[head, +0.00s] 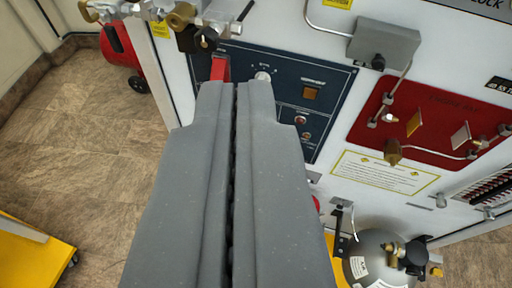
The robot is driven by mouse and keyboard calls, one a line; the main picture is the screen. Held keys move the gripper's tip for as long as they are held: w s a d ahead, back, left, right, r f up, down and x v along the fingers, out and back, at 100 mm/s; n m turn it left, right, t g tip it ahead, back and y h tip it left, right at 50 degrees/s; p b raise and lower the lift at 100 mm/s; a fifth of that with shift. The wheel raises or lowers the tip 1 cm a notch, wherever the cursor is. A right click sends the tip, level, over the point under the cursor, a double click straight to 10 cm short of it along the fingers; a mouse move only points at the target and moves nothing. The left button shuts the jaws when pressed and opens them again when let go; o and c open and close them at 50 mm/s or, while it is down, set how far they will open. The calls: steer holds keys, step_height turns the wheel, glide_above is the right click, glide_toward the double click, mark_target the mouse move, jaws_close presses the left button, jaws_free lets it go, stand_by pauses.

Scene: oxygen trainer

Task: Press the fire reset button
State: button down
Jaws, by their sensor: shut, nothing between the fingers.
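My gripper (237,86) fills the middle of the head view, its two grey fingers closed against each other with nothing between. The fingertips overlap the lower left of the dark blue control panel (290,76) and hide part of it. The panel carries a white-topped rotary knob (263,77) just right of the tips, an amber square button (311,93), and two small reddish round buttons or lamps (301,119) below it. A red part (219,69) shows just left of the tips. The labels are too small to read, so I cannot tell which control is fire reset.
Right of the panel is a red plate (435,120) with fittings and pipes. A yellow label (385,172) lies below it, and a grey gas cylinder (378,258) stands lower down. A red tank (119,57) and a yellow cart (35,250) stand left on open tiled floor.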

steer(key=w+f+n+g, duration=0.1)
steer(key=w+f, duration=0.4)
steer(key=f, duration=0.8)
steer(key=w+f+n+g, duration=0.1)
steer(key=w+f, duration=0.5)
steer(key=f, duration=0.8)
steer(key=w+a+f+n+g+b, duration=0.1)
steer(key=w+f+g, duration=0.2)
steer(key=f, duration=1.1)
steer(key=shift+w+f, duration=0.2)
steer(key=shift+w, duration=0.95)
steer(key=w+d+p, duration=0.2)
steer(key=w+p, duration=0.1)
steer(key=w, duration=0.5)
steer(key=shift+w+d, duration=0.15)
steer(key=shift+d, duration=0.2)
steer(key=shift+w, duration=0.1)
steer(key=shift+w+d+r+p, duration=0.1)
steer(key=shift+w+d+p, duration=0.05)
steer(key=shift+w+p, duration=0.2)
